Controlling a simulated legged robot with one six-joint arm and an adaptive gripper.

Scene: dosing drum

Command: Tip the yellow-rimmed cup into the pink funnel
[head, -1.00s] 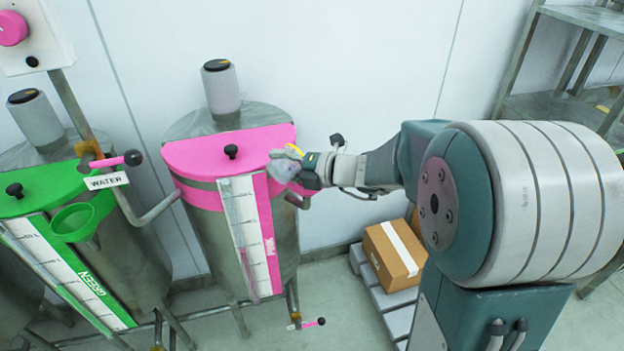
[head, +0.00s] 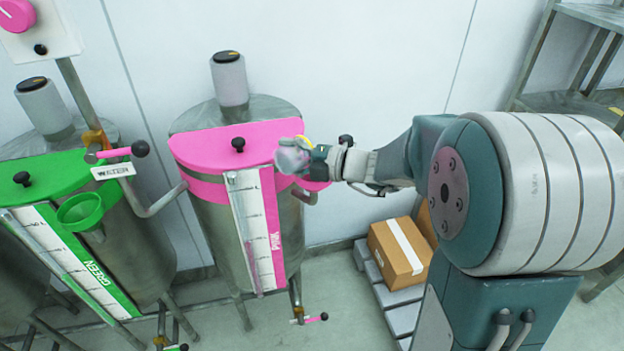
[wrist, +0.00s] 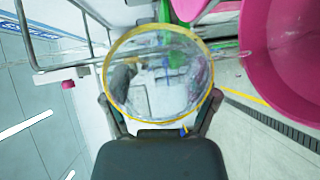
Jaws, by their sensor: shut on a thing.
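My gripper (head: 318,160) is shut on the clear, yellow-rimmed cup (head: 291,158) in front of the pink drum. In the head view, the cup's pale body lies left of my gripper, and its yellow rim shows at its upper right. In the wrist view, the cup (wrist: 160,110) sits between the gripper's fingers, with its rim as a full ring. Its contents and exact tilt are unclear. The pink funnel (wrist: 285,50) is a large bowl at upper right in the wrist view, apart from the cup there. In the head view, the funnel (head: 316,185) is mostly hidden behind cup and gripper.
The pink drum (head: 220,225) carries a pink lid with a black knob. A green drum (head: 130,240) with a green funnel (head: 82,210) and a WATER valve (head: 113,170) stand to the left. A carton (head: 400,252) is on a low pallet. A metal shelf (head: 570,100) stands right.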

